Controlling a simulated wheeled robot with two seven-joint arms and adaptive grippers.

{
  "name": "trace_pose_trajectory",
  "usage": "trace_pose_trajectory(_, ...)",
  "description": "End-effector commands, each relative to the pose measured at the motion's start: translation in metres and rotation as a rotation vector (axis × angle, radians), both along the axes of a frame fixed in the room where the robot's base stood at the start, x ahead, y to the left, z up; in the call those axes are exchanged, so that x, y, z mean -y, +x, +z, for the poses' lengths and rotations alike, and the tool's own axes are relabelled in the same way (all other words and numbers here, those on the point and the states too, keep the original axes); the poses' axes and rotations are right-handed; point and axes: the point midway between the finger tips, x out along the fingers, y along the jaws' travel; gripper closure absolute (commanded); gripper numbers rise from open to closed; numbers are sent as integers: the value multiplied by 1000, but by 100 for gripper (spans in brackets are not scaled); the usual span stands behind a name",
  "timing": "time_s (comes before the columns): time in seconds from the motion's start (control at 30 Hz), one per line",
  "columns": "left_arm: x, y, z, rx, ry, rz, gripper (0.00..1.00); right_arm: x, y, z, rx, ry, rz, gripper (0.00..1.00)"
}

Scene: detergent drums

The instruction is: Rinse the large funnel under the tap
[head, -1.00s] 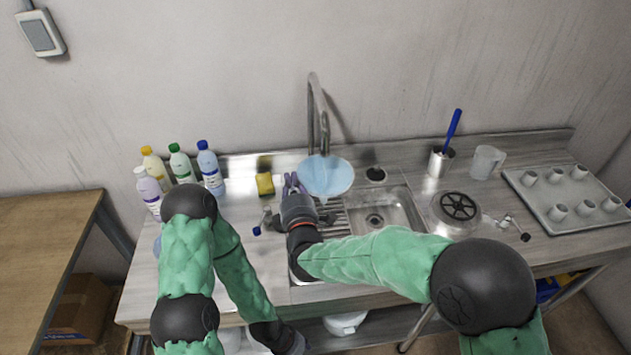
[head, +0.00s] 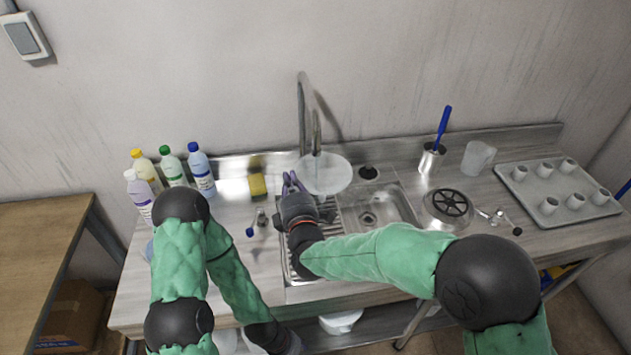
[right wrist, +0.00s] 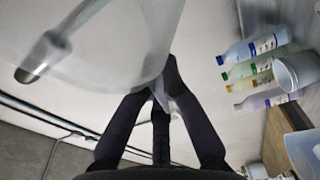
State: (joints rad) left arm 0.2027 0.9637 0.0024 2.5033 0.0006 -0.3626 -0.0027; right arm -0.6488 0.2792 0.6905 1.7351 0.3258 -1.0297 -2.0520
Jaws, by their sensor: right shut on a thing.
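The large funnel (head: 325,174) is a wide, translucent, whitish bowl. It is held in the air with its mouth up under the spout of the curved metal tap (head: 303,110). I cannot make out a water stream. My right gripper (head: 293,184) is shut on the funnel at its left side. In the right wrist view the funnel (right wrist: 130,45) fills the upper left, with the dark fingers (right wrist: 160,82) closed below it and the tap (right wrist: 45,55) beside it. My left gripper (head: 288,342) hangs low before the counter's front edge, and its jaws do not show clearly.
The sink basin (head: 372,208) and the ribbed drainer lie below the funnel. A yellow sponge (head: 258,186) and several bottles (head: 201,170) stand left. Right are a blue-handled brush in a metal cup (head: 431,158), a clear jug (head: 478,158) and a tray (head: 530,208) of small cups.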

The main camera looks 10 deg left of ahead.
Motion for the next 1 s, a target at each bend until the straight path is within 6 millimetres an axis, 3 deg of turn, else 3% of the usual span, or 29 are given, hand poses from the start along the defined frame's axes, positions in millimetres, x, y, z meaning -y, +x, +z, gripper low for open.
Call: trace_pose_trajectory(1.0,0,0,-26,0,0,0,57,100,32,-1,1,0,-2,100)
